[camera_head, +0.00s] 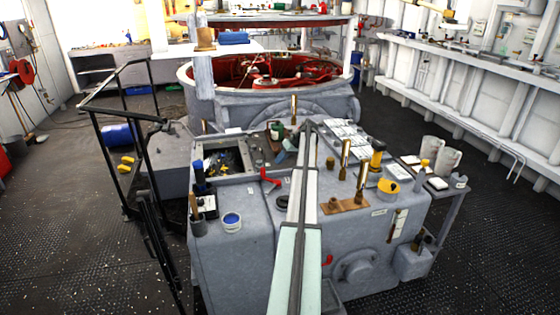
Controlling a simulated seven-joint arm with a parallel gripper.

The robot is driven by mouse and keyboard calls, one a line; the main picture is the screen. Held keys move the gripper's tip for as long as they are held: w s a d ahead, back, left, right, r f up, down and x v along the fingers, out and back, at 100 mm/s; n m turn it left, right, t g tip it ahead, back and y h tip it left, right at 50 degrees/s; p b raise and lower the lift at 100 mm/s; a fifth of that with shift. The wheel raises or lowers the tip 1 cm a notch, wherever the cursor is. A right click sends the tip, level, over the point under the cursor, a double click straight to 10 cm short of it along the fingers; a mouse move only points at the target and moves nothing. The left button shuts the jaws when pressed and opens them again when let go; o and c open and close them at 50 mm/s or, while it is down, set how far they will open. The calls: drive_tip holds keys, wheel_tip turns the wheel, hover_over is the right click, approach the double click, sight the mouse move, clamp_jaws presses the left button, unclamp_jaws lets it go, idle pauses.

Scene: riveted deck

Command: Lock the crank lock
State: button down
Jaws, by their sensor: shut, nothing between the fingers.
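A red crank-shaped handle (269,179) lies on top of the grey metal housing, left of my arm. A second small red handle (328,260) shows on the housing's front, beside a round grey hub (358,268). I cannot tell which of them belongs to the crank lock, or its position. My pale arm stretches from the bottom middle forward over the housing and hides part of its top. My gripper cannot be made out beyond the arm's far end, and no fingers show.
The grey housing (240,265) carries a blue-topped tin (232,222), brass cylinders on a wooden block (345,205) and a yellow-black item (388,185). A black railing (150,195) stands left. A side table with two pale mugs (432,148) stands right. Dark floor is open at both sides.

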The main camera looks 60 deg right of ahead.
drive_tip(key=x, duration=0.7)
drive_tip(key=shift+w+a+f, duration=0.1)
drive_tip(key=shift+f, duration=0.2)
drive_tip(key=shift+w+a+n+g+y, duration=0.3)
drive_tip(key=shift+n+y, duration=0.2)
drive_tip(key=shift+n, duration=0.3)
drive_tip(key=shift+a, duration=0.2)
drive_tip(key=shift+w+a, duration=0.1)
drive_tip(key=shift+a, duration=1.9)
drive_tip(key=shift+d+r, duration=0.25)
drive_tip(key=shift+r, duration=0.1)
drive_tip(key=s+d+r, duration=0.2)
drive_tip(key=d+r, duration=0.3)
drive_tip(key=r, duration=0.2)
drive_tip(key=shift+s+r, duration=0.2)
drive_tip(key=shift+s, duration=0.05)
